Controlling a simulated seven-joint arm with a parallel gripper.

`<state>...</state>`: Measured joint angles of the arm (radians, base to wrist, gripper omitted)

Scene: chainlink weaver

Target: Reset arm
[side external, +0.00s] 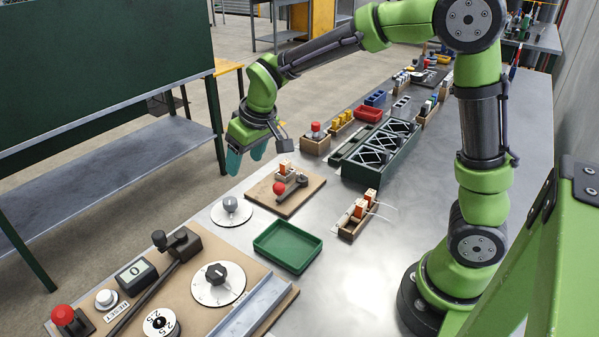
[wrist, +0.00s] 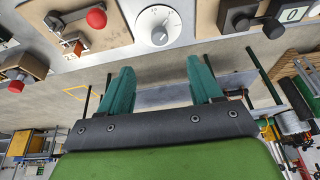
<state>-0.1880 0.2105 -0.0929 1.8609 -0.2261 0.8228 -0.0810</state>
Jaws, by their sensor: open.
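My gripper (side external: 246,160) is at the end of my green arm, raised beyond the bench's far left edge in the side view. Its two teal fingers stand apart with nothing between them; they also show in the wrist view (wrist: 160,88). The gripper touches nothing that I can see. Below and to the right of it in the side view is a board with a red-knobbed lever (side external: 290,187). A white dial with a grey knob (side external: 231,208) sits in front of that board, and it also shows at the top of the wrist view (wrist: 158,26).
A green tray (side external: 287,246) is empty mid-bench. A control board (side external: 133,310) with dials, a long lever and a red button lies at the front. A dark rack (side external: 382,150) and a wooden holder (side external: 358,217) stand farther back. The right of the metal bench is clear.

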